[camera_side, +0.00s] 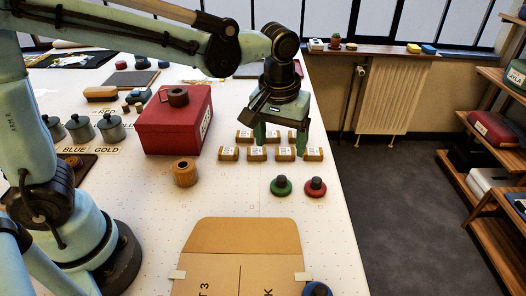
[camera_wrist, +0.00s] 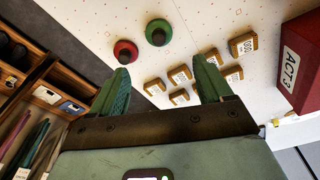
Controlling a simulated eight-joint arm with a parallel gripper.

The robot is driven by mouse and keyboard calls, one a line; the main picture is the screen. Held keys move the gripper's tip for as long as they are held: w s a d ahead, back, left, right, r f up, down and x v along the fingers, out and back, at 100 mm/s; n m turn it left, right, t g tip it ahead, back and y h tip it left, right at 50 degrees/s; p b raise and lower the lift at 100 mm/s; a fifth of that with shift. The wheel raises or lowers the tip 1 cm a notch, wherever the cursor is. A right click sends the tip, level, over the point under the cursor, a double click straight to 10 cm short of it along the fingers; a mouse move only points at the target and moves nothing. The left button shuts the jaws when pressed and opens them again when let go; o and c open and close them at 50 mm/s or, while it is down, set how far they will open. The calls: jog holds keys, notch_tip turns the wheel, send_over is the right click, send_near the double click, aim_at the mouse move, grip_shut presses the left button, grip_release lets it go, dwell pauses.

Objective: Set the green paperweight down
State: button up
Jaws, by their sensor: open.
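The green paperweight (camera_side: 281,187), a round green disc with a dark knob, stands upright on the white table. It also shows in the wrist view (camera_wrist: 158,34), beyond my fingertips. My gripper (camera_side: 281,140) is open and empty above the small labelled wooden blocks, behind the green paperweight in the side view. In the wrist view my two fingers (camera_wrist: 162,82) are spread wide, with blocks seen between them. The gripper does not touch the paperweight.
A red paperweight (camera_side: 315,187) stands just right of the green one. Several labelled blocks (camera_side: 257,153) lie under my gripper. A red box (camera_side: 174,122), a wooden pot (camera_side: 185,173) and a cardboard folder (camera_side: 240,240) stand or lie nearby. The table's right edge is close.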

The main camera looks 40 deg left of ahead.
jog(key=s+a+r+m+t, duration=0.1)
jog(key=s+a+m+t, duration=0.3)
jog(key=s+a, duration=0.5)
jog(key=shift+a+t, duration=0.8)
jog(key=shift+t, duration=0.1)
jog(key=shift+w, duration=0.1)
dwell(0.4)
